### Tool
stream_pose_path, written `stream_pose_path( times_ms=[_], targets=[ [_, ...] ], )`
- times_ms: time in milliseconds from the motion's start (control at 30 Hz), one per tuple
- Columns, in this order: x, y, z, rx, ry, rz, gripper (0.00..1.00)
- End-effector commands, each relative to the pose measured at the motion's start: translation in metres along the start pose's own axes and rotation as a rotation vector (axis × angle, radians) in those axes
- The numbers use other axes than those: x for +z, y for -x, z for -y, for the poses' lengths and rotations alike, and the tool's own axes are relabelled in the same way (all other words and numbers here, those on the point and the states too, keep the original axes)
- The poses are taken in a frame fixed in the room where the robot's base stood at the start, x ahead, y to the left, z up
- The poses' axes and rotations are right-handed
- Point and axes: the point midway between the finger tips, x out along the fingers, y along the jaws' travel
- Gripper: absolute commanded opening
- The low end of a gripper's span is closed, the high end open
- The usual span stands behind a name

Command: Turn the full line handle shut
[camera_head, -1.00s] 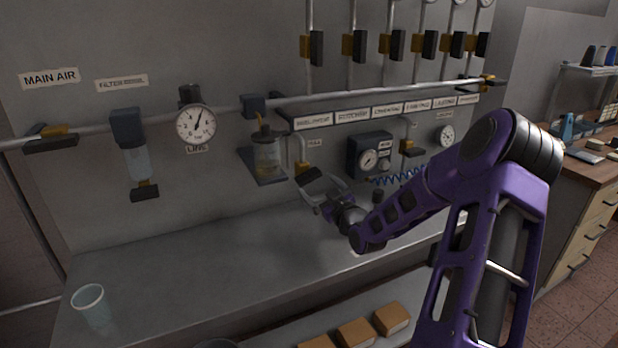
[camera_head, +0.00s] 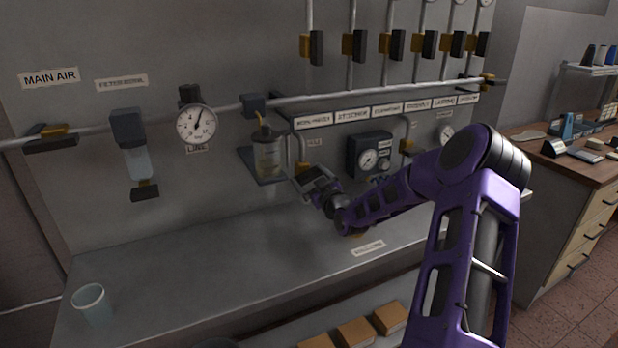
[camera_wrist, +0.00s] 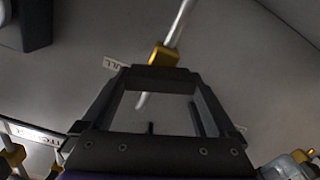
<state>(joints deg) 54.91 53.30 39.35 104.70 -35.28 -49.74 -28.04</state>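The full line valve shows as a yellow body (camera_head: 303,167) on a thin drop pipe at the wall, by a small white label (camera_head: 315,143). In the wrist view its yellow body (camera_wrist: 163,57) sits just beyond my fingertips, with the "FULL" label (camera_wrist: 116,63) to its left. My gripper (camera_head: 314,178) is raised in front of and just below this valve. In the wrist view my gripper (camera_wrist: 163,80) has its two dark fingers converging on a dark bar beside the yellow body. I cannot tell whether that bar is the handle or the fingertips, nor whether they touch.
An oiler jar (camera_head: 267,157) hangs close to the left of my gripper, and a gauge box (camera_head: 368,155) is to the right. The bench top (camera_head: 200,262) below is mostly clear, with a cup (camera_head: 91,300) at front left. A pipe (camera_head: 370,93) runs above.

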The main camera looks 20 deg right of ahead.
Motion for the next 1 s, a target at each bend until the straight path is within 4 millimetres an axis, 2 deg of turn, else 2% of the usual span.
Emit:
stream_pose_path(
  times_ms=[33, 100, 267, 633, 1000],
  targets=[
    [0.0001, 0.0002, -0.0002, 0.0, 0.0, 0.0, 0.48],
    [0.0001, 0.0002, -0.0002, 0.0, 0.0, 0.0, 0.38],
    [0.0019, 0.0002, 0.0003, 0.0, -0.035, 0.0, 0.38],
    [0.0021, 0.0006, -0.0011, 0.001, -0.303, 0.001, 0.38],
    [0.0015, 0.0007, -0.0014, 0.001, -0.335, 0.003, 0.38]
  ],
)
